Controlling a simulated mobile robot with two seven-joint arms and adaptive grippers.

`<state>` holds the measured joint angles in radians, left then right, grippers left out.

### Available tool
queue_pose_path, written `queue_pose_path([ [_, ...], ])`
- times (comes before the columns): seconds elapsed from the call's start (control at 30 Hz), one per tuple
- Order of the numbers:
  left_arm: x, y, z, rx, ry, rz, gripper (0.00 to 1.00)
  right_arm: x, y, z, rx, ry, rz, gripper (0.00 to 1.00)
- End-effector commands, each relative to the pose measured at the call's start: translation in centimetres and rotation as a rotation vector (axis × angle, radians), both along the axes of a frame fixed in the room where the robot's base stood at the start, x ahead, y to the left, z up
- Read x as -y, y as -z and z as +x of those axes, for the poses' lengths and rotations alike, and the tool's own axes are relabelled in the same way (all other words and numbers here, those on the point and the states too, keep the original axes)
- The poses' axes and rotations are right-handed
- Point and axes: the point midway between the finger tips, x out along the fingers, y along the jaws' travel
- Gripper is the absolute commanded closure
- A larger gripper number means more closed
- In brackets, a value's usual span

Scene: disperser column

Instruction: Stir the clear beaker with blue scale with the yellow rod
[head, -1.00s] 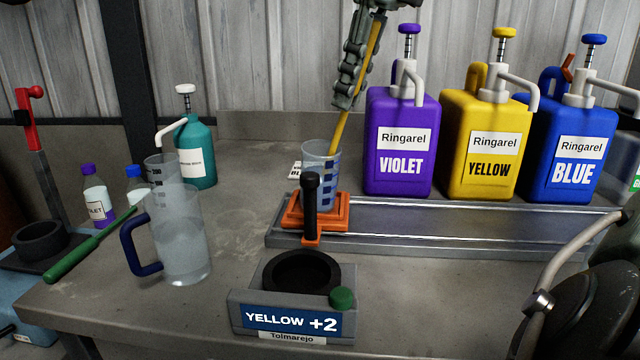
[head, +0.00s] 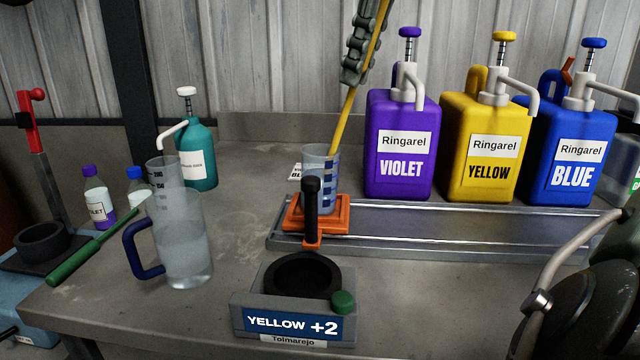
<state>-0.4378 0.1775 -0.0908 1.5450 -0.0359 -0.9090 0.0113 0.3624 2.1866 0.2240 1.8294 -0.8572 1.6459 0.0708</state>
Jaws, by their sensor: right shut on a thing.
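The clear beaker with blue scale (head: 318,180) stands upright on an orange carriage (head: 293,217) at the left end of a metal rail. The yellow rod (head: 346,118) slants down from upper right, and its lower end is at the beaker's mouth, near the right rim. How deep the tip goes in is hard to tell. My right gripper (head: 356,68) is shut on the yellow rod above the beaker, partly cut off by the top edge. My left gripper is not in view.
Violet (head: 392,185), yellow (head: 470,180) and blue (head: 565,185) pump jugs stand behind the rail (head: 430,222). A blue-handled jug (head: 185,245) and a teal pump bottle (head: 200,155) stand left.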

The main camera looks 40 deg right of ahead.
Motion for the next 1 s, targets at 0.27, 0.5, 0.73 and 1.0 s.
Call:
queue_pose_path([
  [0.27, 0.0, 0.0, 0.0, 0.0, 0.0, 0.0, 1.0, 0.2, -2.8, -0.8, 0.002, 0.001, -0.001, 1.0],
  [0.5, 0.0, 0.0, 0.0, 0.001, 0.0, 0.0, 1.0, 0.3, -5.0, -1.6, 0.002, 0.001, -0.002, 1.0],
  [0.73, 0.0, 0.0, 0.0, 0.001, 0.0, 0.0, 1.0, 0.3, -6.7, -2.1, 0.001, 0.0, 0.0, 1.0],
  [1.0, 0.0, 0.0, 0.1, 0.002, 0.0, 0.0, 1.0, 0.3, -6.8, -2.2, 0.001, -0.001, 0.0, 1.0],
])
